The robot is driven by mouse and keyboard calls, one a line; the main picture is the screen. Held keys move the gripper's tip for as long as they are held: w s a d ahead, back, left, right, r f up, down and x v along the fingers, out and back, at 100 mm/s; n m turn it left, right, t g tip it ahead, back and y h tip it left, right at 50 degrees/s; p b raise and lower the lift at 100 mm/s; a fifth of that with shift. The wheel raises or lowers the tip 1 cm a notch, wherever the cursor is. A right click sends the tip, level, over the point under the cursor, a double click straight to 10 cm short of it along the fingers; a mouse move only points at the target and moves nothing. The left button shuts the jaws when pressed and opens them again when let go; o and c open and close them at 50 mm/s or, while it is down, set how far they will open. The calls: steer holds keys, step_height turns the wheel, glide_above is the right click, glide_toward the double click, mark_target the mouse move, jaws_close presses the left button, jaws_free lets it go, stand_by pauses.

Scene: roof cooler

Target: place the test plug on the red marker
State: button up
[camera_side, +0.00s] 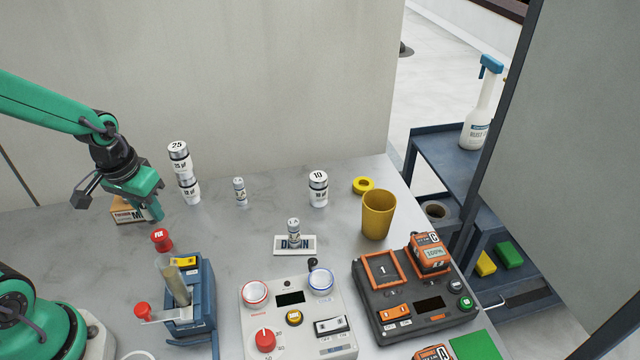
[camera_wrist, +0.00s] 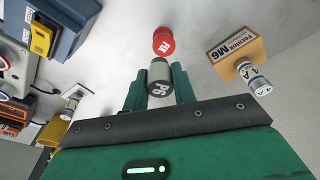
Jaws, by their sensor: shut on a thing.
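My gripper (camera_wrist: 159,84) is shut on a dark grey cylinder (camera_wrist: 160,75) marked like P6, which I take as the test plug. It sits between the two green fingers in the wrist view. In the side view my gripper (camera_side: 153,208) is at the left, and the held plug is hidden or too small to tell. A red labelled cylinder (camera_wrist: 163,38) stands just beyond the plug in the wrist view. It also shows in the side view (camera_side: 162,239), just below my gripper. No flat red marker is clearly visible, and I cannot tell whether this red piece is the marker.
A wooden M6 block (camera_side: 122,212) lies behind my gripper. A blue clamp device (camera_side: 203,300) with a red knob is in front. Labelled cylinders (camera_side: 191,190), a white control box (camera_side: 330,348), a yellow cup (camera_side: 378,214) and an orange-black tester (camera_side: 362,309) stand rightward. The middle back is partly clear.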

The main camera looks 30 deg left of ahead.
mark_target(153, 221)
steer(key=shift+w+a+f, duration=0.15)
steer(key=shift+a+f, duration=0.15)
steer(key=shift+a, duration=0.2)
steer(key=shift+f, duration=0.1)
steer(key=shift+f, duration=1.9)
steer(key=shift+f, duration=0.1)
steer(key=o, duration=1)
steer(key=shift+s+d+r, duration=0.1)
steer(key=shift+s+r, duration=0.2)
steer(key=shift+r, duration=1.7)
steer(key=shift+s+d+r, duration=0.1)
steer(key=shift+s+r, duration=0.2)
steer(key=shift+r, duration=1.75)
steer(key=shift+s+d+r, duration=0.1)
steer(key=shift+s+r, duration=0.2)
steer(key=shift+r, duration=1.7)
